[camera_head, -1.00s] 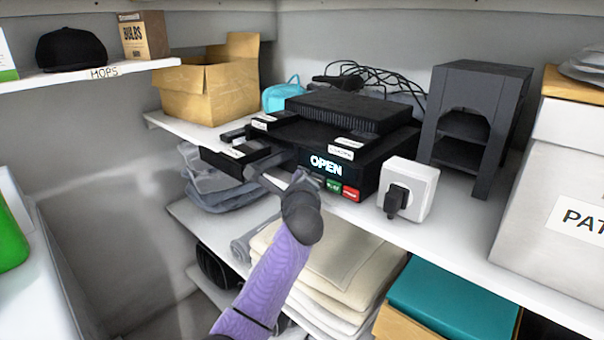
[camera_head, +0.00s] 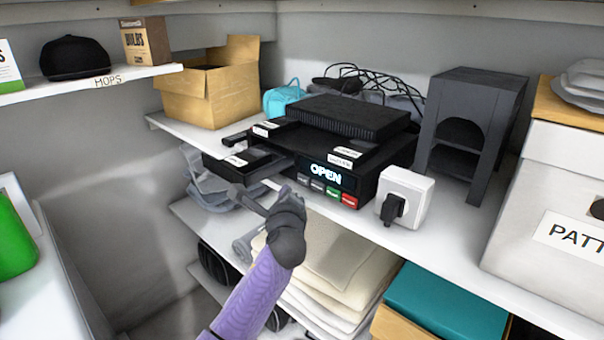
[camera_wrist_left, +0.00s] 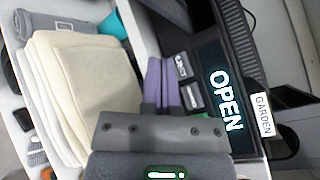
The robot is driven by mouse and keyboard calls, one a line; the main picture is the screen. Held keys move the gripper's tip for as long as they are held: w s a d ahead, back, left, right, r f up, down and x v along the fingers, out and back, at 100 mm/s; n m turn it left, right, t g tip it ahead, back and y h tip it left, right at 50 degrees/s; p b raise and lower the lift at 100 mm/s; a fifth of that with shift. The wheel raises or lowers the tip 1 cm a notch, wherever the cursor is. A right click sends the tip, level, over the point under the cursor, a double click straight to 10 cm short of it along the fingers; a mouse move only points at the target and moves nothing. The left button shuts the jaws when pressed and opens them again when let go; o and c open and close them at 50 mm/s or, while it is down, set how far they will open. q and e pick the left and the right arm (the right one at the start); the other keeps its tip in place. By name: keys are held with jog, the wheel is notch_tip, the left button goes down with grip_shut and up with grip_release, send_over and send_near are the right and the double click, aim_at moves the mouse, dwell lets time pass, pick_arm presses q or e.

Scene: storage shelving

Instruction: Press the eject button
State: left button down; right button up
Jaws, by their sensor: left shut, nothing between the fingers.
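A black player-like device (camera_head: 350,155) sits on the middle shelf with its display lit "OPEN". Along its lower front edge run two grey buttons (camera_head: 310,182), a green button (camera_head: 333,193) and a red button (camera_head: 349,201); their labels are too small to read. A black tray (camera_head: 240,165) sticks out at its left side. My left gripper (camera_head: 236,192) is shut and empty, left of and in front of the buttons, below the tray. In the left wrist view, its purple fingers (camera_wrist_left: 160,65) appear beside the grey buttons (camera_wrist_left: 186,80). My right gripper is not in view.
A white power socket (camera_head: 407,192) with a black plug stands right of the device. A dark grey stand (camera_head: 470,125) and white box (camera_head: 550,200) are farther right. Folded cream cloths (camera_head: 335,250) lie on the shelf below. A cardboard box (camera_head: 205,95) stands behind left.

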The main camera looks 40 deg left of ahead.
pick_arm(q)
jog(key=shift+s+a+p, duration=0.1)
jog(key=shift+s+p, duration=0.5)
jog(key=shift+s, duration=0.6)
